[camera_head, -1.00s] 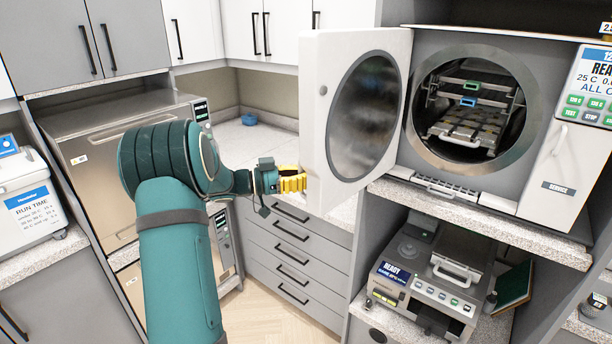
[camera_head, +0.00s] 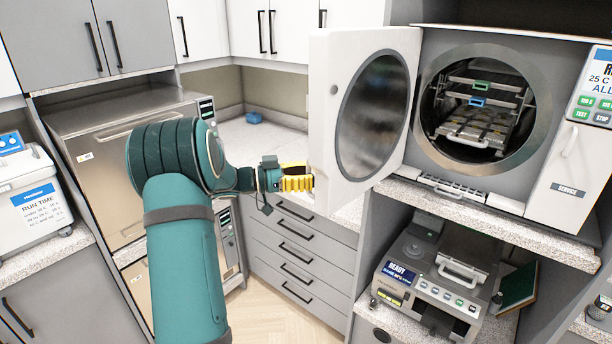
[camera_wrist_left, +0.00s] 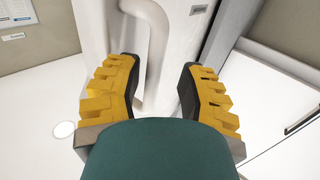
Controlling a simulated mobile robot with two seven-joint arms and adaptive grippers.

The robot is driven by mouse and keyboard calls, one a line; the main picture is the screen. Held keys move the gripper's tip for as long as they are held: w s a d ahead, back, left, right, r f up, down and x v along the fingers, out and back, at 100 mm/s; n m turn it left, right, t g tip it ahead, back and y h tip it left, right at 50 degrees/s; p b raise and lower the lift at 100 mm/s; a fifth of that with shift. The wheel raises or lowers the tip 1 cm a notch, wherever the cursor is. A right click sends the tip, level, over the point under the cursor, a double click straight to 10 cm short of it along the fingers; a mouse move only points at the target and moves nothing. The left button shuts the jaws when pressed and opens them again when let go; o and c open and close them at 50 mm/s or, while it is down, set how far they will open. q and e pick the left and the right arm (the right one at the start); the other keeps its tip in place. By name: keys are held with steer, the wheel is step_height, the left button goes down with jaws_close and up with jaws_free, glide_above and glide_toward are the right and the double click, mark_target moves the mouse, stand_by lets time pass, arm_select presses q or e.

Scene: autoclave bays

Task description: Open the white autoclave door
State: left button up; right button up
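The white autoclave door (camera_head: 323,75) stands wide open, swung out to the left of the round chamber (camera_head: 480,105). Its inner side with the dark round plate (camera_head: 372,115) faces the head camera. My left gripper (camera_head: 308,182) is at the door's free edge, on the outer side, its tips partly hidden by the door. In the left wrist view, the yellow fingers (camera_wrist_left: 157,92) are apart. The white bar handle (camera_wrist_left: 158,45) shows beyond them, nearer the left finger; I cannot tell whether they touch. My right gripper is not in view.
Racks with trays (camera_head: 472,128) sit inside the chamber. A counter (camera_head: 240,140) with a small blue object (camera_head: 252,118) lies behind my left arm. Drawers (camera_head: 300,245) are below it. A grey device (camera_head: 430,285) stands on the lower shelf.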

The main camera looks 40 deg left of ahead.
arm_select(q)
steer(key=v, duration=1.2)
steer(key=shift+w, duration=0.15)
stand_by(0.3)
